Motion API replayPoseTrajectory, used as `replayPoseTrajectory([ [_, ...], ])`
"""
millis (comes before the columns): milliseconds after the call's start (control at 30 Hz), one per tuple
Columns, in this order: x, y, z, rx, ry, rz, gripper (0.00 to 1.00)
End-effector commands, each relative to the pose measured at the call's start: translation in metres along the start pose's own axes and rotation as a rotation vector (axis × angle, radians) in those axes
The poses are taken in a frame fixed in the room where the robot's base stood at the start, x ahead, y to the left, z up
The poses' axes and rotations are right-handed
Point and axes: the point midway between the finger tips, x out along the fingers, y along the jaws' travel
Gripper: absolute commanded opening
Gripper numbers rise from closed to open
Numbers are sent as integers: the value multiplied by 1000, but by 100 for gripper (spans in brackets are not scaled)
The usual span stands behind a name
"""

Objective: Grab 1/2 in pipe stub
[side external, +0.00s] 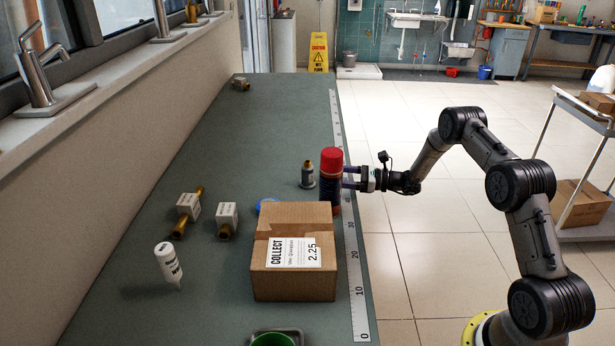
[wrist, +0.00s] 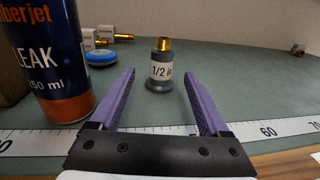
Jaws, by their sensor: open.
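The 1/2 in pipe stub (wrist: 163,45) is a short copper piece standing upright in a grey holder (wrist: 159,86) labelled "1/2 in". In the wrist view it stands ahead, in line with the gap between my fingers. In the side view the stub (side external: 309,164) stands on the bench just left of the red-capped can. My gripper (wrist: 158,74), with purple fingers, is open and empty, apart from the stub. In the side view my gripper (side external: 347,177) is at the bench's right edge, its fingertips partly hidden behind the can.
The red-capped spray can (side external: 330,182) stands close beside my fingers, on the left in the wrist view (wrist: 48,60). A cardboard box (side external: 293,277) sits nearer the side camera. Labelled brass fittings (side external: 227,217), a white bottle (side external: 168,263) and a blue disc (wrist: 100,57) lie around. The far bench is mostly clear.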

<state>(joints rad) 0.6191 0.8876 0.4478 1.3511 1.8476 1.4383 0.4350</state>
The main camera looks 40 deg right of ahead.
Motion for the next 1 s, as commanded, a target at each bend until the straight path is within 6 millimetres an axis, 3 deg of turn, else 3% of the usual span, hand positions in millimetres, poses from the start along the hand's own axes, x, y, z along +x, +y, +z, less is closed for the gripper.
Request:
replayPoseTrajectory([
  [200,39,1,0,0,0,3,80],
  [567,62,-1,1,1,0,2,80],
  [833,99,-2,0,1,1,2,80],
  [1000,104,-3,1,1,0,0,80],
])
